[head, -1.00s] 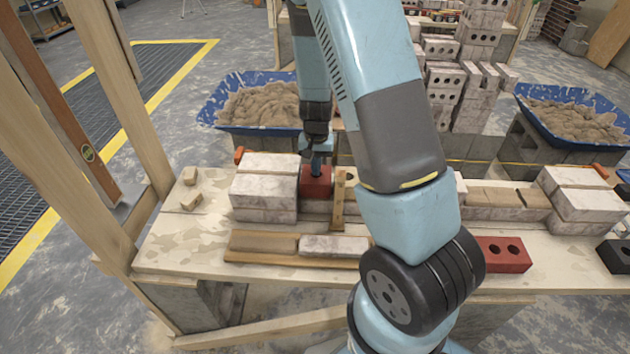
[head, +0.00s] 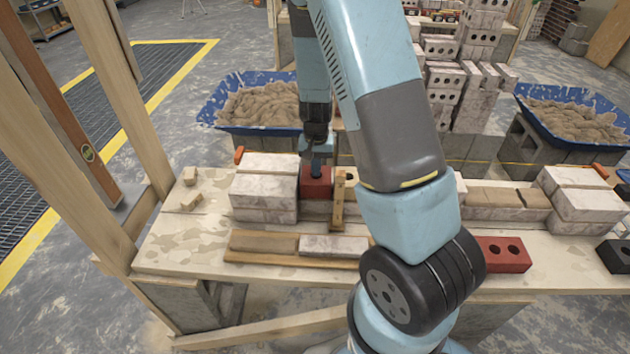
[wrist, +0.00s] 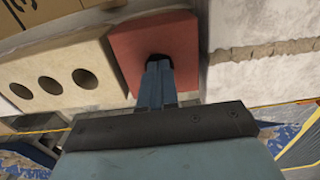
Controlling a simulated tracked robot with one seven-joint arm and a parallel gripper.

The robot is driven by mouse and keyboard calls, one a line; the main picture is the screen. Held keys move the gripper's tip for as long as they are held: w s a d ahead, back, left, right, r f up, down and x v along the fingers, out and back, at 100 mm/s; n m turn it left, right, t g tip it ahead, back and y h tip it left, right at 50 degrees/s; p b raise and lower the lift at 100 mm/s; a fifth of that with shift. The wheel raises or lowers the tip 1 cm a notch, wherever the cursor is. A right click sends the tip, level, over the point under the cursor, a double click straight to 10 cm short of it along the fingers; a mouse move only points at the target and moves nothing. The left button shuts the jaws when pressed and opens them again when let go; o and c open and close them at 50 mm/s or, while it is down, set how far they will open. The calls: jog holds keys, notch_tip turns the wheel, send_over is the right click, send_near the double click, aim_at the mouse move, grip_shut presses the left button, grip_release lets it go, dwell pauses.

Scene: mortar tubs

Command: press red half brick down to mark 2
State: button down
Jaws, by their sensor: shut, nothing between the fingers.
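The red half brick (head: 316,188) sits in the wall course on the bench, beside a stack of pale bricks on its left and a thin upright wooden gauge (head: 339,198) on its right. It also shows in the wrist view (wrist: 183,42). My gripper (head: 316,170) points down at the top of the red half brick, its fingers together and empty. In the wrist view the fingertips (wrist: 158,65) are over the brick's dark hole, and I cannot tell whether they touch it. The marks on the gauge are too small to read.
Pale stacked bricks (head: 265,190) stand left of the half brick. A whole red brick (head: 501,254) lies at the bench's right front. Blue mortar tubs (head: 213,104) stand behind. My arm hides the bench's middle. The bench's left end is mostly clear.

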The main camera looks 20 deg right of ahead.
jog(key=shift+r, duration=2.55)
jog(key=shift+s+r, duration=0.1)
jog(key=shift+r, duration=0.3)
jog(key=s+a+r+n+t+y, duration=0.1)
jog(key=s+r, duration=0.2)
jog(key=r, duration=0.8)
jog(key=s+r+n+t+h, duration=0.1)
jog(key=s+r+n+t, duration=0.2)
jog(key=s+r, duration=1.7)
jog(key=shift+s+d+n+t, duration=0.3)
jog(key=shift+s+t, duration=0.2)
jog(key=shift+t, duration=0.3)
